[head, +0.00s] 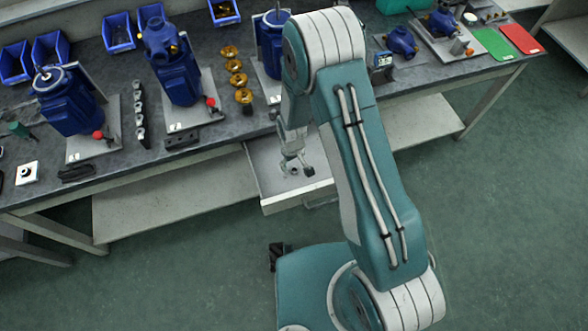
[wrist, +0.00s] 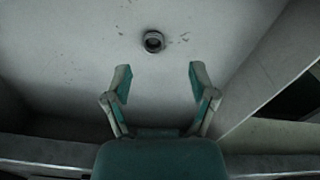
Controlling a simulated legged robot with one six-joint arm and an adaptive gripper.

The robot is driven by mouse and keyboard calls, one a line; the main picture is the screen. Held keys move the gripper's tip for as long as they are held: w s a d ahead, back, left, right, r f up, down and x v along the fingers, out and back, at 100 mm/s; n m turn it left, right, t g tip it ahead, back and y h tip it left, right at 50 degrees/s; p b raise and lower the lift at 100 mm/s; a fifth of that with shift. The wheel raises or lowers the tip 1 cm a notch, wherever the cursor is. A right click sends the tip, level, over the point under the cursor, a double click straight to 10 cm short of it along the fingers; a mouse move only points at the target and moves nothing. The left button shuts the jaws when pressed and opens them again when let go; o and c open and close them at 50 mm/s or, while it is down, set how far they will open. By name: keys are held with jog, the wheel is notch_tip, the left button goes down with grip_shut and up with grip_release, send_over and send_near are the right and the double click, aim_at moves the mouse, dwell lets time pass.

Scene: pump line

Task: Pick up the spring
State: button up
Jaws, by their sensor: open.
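A small dark round piece with a hollow middle (wrist: 153,41), which looks like the spring seen end-on, lies on the pale floor of an open drawer (head: 265,165). In the wrist view it is just beyond my fingertips, roughly centred between them. My gripper (wrist: 158,80) is open and empty, its two teal-padded fingers spread wide. In the head view my gripper (head: 297,168) reaches down into the drawer, and the small piece is hard to tell apart from the fingers there.
Drawer walls stand close around my gripper; one side wall (wrist: 265,85) shows at the right of the wrist view. Above the drawer is the dark bench top (head: 225,130) with blue pumps (head: 175,75), brass parts (head: 236,66) and blue bins (head: 118,32).

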aim_at(294, 169)
jog(key=f, duration=0.5)
jog(key=shift+w+d, duration=0.25)
jog(key=shift+w, duration=0.05)
jog(key=shift+c, duration=0.4)
jog(key=c, duration=0.8)
